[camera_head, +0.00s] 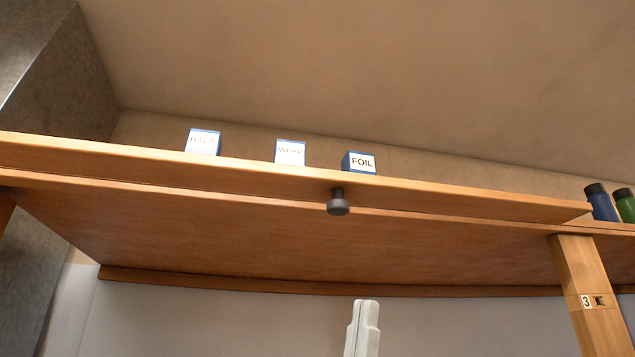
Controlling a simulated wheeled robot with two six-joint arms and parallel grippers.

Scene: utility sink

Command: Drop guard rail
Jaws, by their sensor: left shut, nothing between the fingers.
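The guard rail (230,175) is a long wooden board along the front edge of a high wooden shelf (300,245), seen from below. A dark round knob (338,203) sticks out from the rail near its middle. The rail stands up along the edge, and its right end is near the wooden post. My left gripper (365,306) is white and pokes up from the bottom of the view, below the shelf and apart from the knob in the picture. It is shut and empty. My right gripper is not in view.
Behind the rail stand boxes: one faintly lettered (203,142), one faintly lettered WRAP (290,152), and one marked FOIL (359,163). A blue bottle (601,203) and a green bottle (626,207) stand at the right. A wooden post (585,285) marked 3 stands below them.

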